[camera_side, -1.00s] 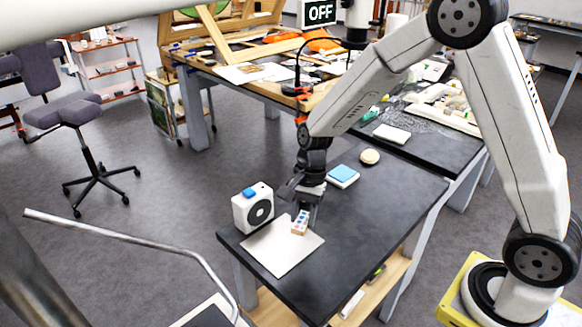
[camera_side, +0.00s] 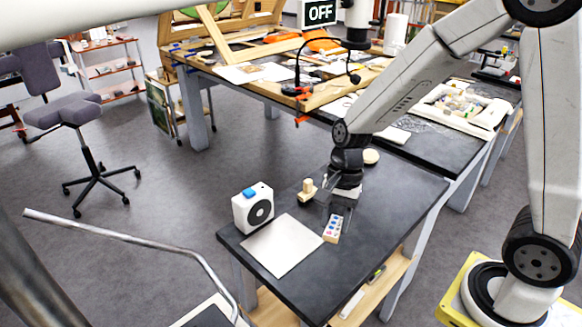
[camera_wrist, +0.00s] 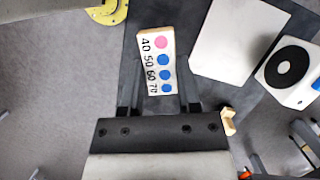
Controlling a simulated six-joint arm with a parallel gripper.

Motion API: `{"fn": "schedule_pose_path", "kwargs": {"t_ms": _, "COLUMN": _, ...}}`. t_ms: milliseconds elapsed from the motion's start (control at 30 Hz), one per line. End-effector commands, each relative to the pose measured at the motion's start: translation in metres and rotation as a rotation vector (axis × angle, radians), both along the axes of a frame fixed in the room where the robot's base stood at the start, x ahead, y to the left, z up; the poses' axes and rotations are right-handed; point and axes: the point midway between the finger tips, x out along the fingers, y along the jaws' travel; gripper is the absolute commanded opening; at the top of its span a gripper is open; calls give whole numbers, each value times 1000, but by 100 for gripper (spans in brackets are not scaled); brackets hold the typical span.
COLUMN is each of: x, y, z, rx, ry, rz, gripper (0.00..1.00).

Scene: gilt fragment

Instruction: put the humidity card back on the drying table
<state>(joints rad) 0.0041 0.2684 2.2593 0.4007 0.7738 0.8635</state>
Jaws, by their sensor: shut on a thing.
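The humidity card (camera_side: 332,229) is a small pale strip with a pink dot and blue dots. It also shows in the wrist view (camera_wrist: 157,62), with the numbers 40 to 70 readable. My gripper (camera_side: 336,212) is shut on it; in the wrist view the two fingers (camera_wrist: 158,92) flank its lower end. The card is over the dark table (camera_side: 385,210), to the right of the white square sheet (camera_side: 283,246) and clear of it. I cannot tell whether the card touches the tabletop.
A white box with a black dial and blue top (camera_side: 253,207) stands left of the sheet. A round pale disc (camera_side: 370,157) lies farther back. The right part of the dark tabletop is clear.

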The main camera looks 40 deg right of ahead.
Motion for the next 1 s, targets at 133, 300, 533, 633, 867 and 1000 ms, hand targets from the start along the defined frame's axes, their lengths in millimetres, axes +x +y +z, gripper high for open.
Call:
{"fn": "schedule_pose_path", "kwargs": {"t_ms": 133, "x": 0, "y": 0, "z": 0, "rx": 0, "ry": 0, "rz": 0, "gripper": 0}}
{"fn": "schedule_pose_path", "kwargs": {"t_ms": 300, "x": 0, "y": 0, "z": 0, "rx": 0, "ry": 0, "rz": 0, "gripper": 0}}
{"fn": "schedule_pose_path", "kwargs": {"t_ms": 533, "x": 0, "y": -4, "z": 0, "rx": 0, "ry": 0, "rz": -11, "gripper": 0}}
{"fn": "schedule_pose_path", "kwargs": {"t_ms": 633, "x": 0, "y": -11, "z": 0, "rx": 0, "ry": 0, "rz": -34, "gripper": 0}}
{"fn": "schedule_pose_path", "kwargs": {"t_ms": 867, "x": -4, "y": -43, "z": -1, "rx": 0, "ry": 1, "rz": -136, "gripper": 0}}
{"fn": "schedule_pose_path", "kwargs": {"t_ms": 1000, "x": -8, "y": -68, "z": -2, "rx": -1, "ry": 0, "rz": -218, "gripper": 0}}
